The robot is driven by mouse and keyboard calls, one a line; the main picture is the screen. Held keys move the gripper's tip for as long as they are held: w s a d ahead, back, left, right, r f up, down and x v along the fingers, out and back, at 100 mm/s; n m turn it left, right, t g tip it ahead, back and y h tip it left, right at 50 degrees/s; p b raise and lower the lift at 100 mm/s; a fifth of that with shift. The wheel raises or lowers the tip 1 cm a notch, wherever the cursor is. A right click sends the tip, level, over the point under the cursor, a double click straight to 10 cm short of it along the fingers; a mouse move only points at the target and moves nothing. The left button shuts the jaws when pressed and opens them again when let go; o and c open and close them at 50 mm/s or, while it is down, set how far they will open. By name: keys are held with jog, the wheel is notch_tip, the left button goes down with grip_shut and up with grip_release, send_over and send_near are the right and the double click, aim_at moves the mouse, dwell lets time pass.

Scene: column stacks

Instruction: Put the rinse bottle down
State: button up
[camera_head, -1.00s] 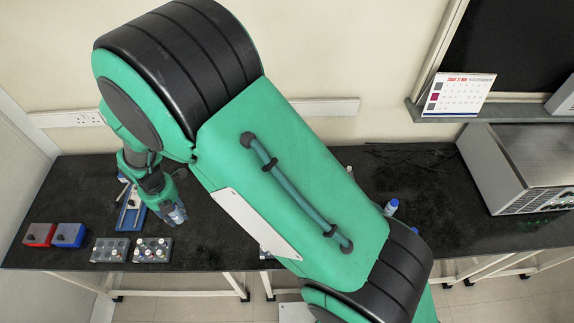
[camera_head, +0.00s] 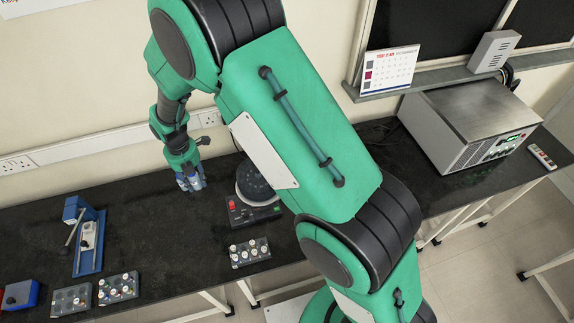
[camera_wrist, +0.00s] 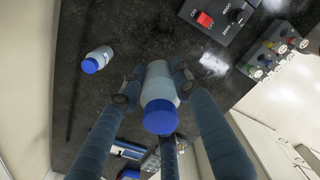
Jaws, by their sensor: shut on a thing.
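The rinse bottle (camera_wrist: 160,92), a pale bottle with a blue cap, sits between the fingers of my gripper (camera_wrist: 155,96) in the wrist view. The fingers are shut on it. In the head view my gripper (camera_head: 190,181) is low over the back of the black bench, left of a round-topped device. The bottle is mostly hidden there by the fingers. I cannot tell whether its base touches the bench.
The device (camera_head: 240,212) has a red switch. A vial rack (camera_head: 249,252) stands in front of it. A blue stand (camera_head: 90,240) is at left. Bare bench (camera_head: 150,230) lies between.

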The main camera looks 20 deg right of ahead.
jog(key=w+d+m, duration=0.1)
jog(key=w+d, duration=0.1)
jog(key=d, duration=0.3)
jog(key=w+d+m, duration=0.1)
jog(key=w+d, duration=0.1)
jog(key=d, duration=0.4)
jog(key=w+d, duration=0.2)
jog(key=d, duration=0.3)
jog(key=shift+w+d+m+b, duration=0.2)
jog(key=shift+m+b, duration=0.1)
jog(key=shift+m, duration=0.1)
jog(key=d+m+b, duration=0.1)
jog(key=d+m, duration=0.4)
jog(key=d, duration=3)
jog(key=s+d+m, duration=0.1)
jog(key=s+d, duration=0.2)
jog(key=d, duration=0.3)
jog(key=s+d+m+b, duration=0.1)
jog(key=s+d, duration=0.1)
jog(key=d, duration=0.3)
jog(key=s+d+m, duration=0.1)
jog(key=s+d, duration=0.2)
jog(key=d, duration=0.3)
notch_tip(320, 180, down, 5)
jog(key=shift+s+d, duration=0.1)
jog(key=shift+d, duration=0.05)
jog(key=shift+f, duration=0.15)
jog(key=shift+f+b, duration=0.4)
jog(key=shift+f, duration=2.6)
jog(key=shift+f, duration=0.1)
